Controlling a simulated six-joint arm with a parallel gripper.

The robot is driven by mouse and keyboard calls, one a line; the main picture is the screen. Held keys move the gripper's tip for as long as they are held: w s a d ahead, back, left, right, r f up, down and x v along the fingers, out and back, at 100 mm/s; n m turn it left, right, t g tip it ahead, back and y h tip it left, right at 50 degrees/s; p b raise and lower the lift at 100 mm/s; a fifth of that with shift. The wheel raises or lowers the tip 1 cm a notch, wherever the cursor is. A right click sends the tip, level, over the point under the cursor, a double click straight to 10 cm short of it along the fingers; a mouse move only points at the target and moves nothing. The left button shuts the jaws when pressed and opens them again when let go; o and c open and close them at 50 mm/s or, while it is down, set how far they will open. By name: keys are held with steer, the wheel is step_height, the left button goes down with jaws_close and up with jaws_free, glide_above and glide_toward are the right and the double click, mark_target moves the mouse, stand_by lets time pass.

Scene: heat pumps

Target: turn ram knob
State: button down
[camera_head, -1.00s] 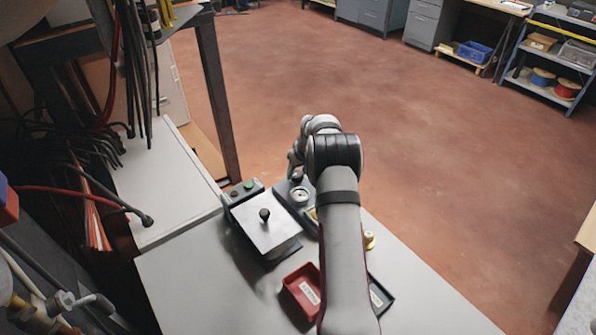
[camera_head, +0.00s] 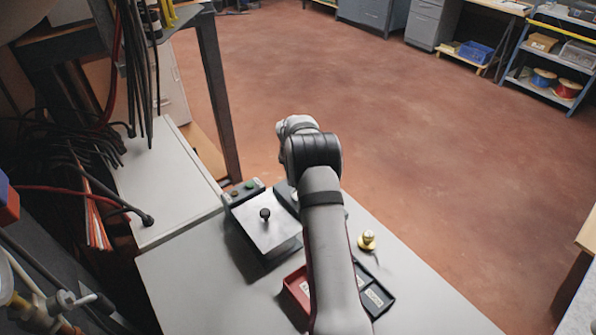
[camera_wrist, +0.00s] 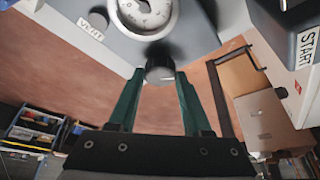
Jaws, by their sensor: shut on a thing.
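A dark round knob (camera_wrist: 160,66) stands out just below a white dial gauge (camera_wrist: 145,14) in the wrist view. My gripper (camera_wrist: 160,78) has its two green fingers on either side of this knob and is shut on it. A plate marked VENT (camera_wrist: 90,29) is on the grey housing to the left of the gauge. In the head view my arm (camera_head: 325,215) hides the gripper and the held knob.
A metal-lidded box with a black top knob (camera_head: 265,214) stands left of my arm. A button panel (camera_head: 244,190) is behind it. A red bin (camera_head: 296,284) and dark bin (camera_head: 377,299) lie near my forearm. A brass part (camera_head: 367,240) stands on the bench to the right.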

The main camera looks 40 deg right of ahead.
steer(key=m+g, duration=0.1)
steer(key=m, duration=0.1)
steer(key=m+h, duration=0.1)
steer(key=m, duration=0.2)
steer(key=shift+w+a+m+g, duration=0.1)
steer(key=shift+w+m+g, duration=0.05)
steer(key=shift+m+g, duration=0.2)
steer(key=m+g, duration=0.2)
steer(key=m, duration=0.3)
steer(key=shift+w, duration=0.1)
steer(key=shift+m+g, duration=0.25)
steer(key=shift+c, duration=1.7)
jaws_free()
steer(key=s+v, duration=0.1)
steer(key=v, duration=1.1)
steer(key=shift+w+a, duration=0.2)
steer(key=shift+w, duration=0.2)
